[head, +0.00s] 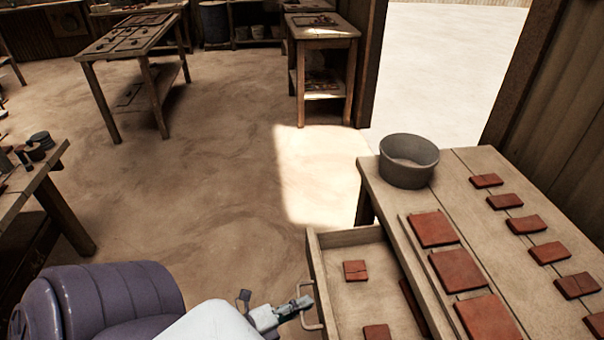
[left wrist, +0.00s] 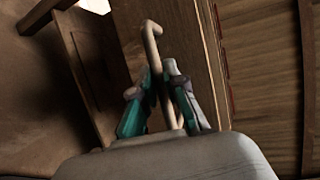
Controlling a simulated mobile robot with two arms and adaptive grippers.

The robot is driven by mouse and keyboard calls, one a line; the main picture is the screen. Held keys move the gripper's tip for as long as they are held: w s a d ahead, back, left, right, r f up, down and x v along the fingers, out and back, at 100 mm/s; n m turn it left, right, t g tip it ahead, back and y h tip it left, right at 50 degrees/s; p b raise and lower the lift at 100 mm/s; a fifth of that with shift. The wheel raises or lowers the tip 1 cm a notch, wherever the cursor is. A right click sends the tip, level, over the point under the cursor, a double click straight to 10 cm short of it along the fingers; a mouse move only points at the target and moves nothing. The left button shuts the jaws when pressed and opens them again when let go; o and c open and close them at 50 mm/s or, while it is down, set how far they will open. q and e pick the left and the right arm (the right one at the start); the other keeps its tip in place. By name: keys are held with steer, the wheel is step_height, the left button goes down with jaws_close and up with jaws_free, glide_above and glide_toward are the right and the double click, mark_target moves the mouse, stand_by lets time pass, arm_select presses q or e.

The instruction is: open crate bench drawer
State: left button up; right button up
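The crate bench drawer (head: 345,238) stands pulled out from the left side of the wooden bench (head: 450,170), its inside visible. A reddish tile (head: 355,271) lies in it, another (head: 376,332) lies nearer the bottom edge, and a third is partly hidden under the bench top. The pale bar handle (head: 312,305) is on the drawer's front. My left gripper (head: 302,303) is at this handle. In the left wrist view, its fingers (left wrist: 162,75) close in on both sides of the handle (left wrist: 152,35) and appear shut on it. My right gripper is out of view.
A grey bowl (head: 408,162) and several red tiles (head: 433,229) are on the bench top. Open floor (head: 220,190) lies left of the drawer. A table (head: 130,38) and a small stand (head: 322,32) are farther back; another table (head: 40,170) is at left.

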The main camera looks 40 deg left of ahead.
arm_select(q)
steer(key=o, duration=0.4)
steer(key=shift+c, duration=0.2)
steer(key=v, duration=1.2)
